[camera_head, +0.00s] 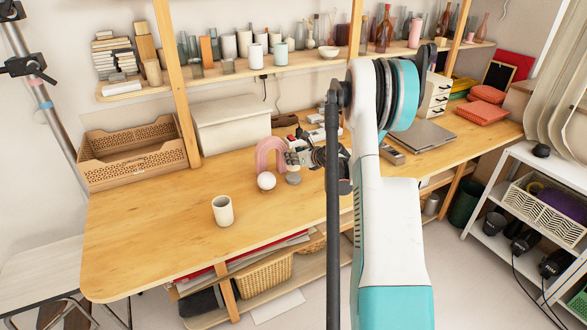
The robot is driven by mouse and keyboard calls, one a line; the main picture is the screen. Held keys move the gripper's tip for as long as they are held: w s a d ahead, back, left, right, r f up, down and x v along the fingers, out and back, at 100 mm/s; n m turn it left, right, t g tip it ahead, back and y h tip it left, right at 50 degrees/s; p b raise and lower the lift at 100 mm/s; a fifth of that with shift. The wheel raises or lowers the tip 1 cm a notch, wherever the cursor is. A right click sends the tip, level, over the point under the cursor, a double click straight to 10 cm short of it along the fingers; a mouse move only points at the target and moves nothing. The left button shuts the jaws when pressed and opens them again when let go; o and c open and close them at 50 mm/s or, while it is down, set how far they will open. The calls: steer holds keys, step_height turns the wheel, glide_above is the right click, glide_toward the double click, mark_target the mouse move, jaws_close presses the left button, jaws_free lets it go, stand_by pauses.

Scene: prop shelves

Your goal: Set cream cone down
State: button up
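I cannot clearly make out a cream cone. A cream, cup-like piece (222,211) stands upright on the wooden table at the front left, apart from my gripper. My gripper (297,158) is small in view, low over the table just right of a pink arch (263,150). My arm hides part of the gripper and the table behind it. Whether its fingers are open or shut on something is too small to tell. A white ball (266,181) and a small grey round piece (293,178) sit on the table just below the gripper.
A woven tray (130,160) and a white box (232,125) stand at the back of the wooden table (150,225). A laptop-like grey slab (422,136) and red items (482,112) lie at the right.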

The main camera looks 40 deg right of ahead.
step_height(320, 180, down, 4)
steer(key=shift+f+b, duration=0.2)
steer(key=shift+b, duration=0.55)
steer(key=shift+r, duration=0.1)
steer(key=o, duration=1)
steer(key=shift+o, duration=0.2)
steer(key=shift+r, duration=0.1)
steer(key=p+v, duration=0.3)
steer(key=v, duration=0.9)
